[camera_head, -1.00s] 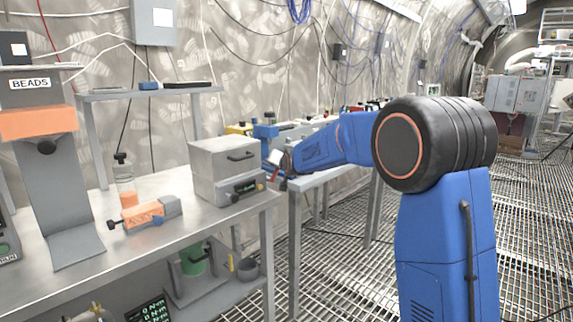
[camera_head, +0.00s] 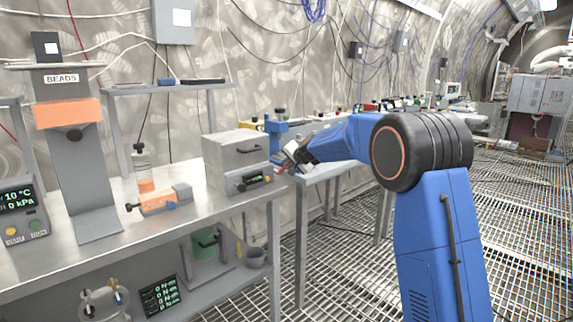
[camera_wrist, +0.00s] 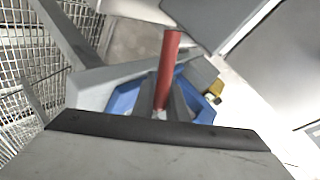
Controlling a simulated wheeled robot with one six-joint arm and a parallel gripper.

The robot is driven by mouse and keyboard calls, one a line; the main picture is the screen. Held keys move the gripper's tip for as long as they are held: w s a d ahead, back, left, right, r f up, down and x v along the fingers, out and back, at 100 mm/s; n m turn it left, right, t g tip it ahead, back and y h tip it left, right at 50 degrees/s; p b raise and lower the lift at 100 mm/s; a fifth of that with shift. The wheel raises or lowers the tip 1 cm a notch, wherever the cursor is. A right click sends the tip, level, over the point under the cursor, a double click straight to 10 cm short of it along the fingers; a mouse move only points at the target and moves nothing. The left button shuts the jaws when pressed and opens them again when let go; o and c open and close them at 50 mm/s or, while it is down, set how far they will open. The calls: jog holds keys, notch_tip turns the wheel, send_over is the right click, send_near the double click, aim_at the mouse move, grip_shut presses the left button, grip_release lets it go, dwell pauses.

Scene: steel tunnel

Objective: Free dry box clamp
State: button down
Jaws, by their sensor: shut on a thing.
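A grey metal box with a dark handle (camera_head: 238,151), which looks like the dry box, stands on the steel bench. In the wrist view my gripper (camera_wrist: 161,100) is shut on a red rod (camera_wrist: 170,62) that stands up between the fingers. I cannot tell what the rod's lower end joins, nor whether it is the clamp's handle.
An orange holder (camera_head: 160,199) and a bottle (camera_head: 142,168) stand left of the box. A bead stand (camera_head: 75,150) is farther left. A lower shelf carries a green container (camera_head: 204,243). A second bench stands behind my arm. The grating floor (camera_head: 350,270) is open at right.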

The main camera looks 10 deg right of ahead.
jog(key=shift+f+m+g+y, duration=0.9)
jog(key=shift+f+m, duration=0.1)
jog(key=shift+f, duration=0.1)
jog(key=c, duration=2)
grip_release()
jog(key=shift+d, duration=0.1)
jog(key=shift+c, duration=0.2)
jog(key=v, duration=1.7)
jog(key=shift+s, duration=0.15)
jog(key=shift+d, duration=0.1)
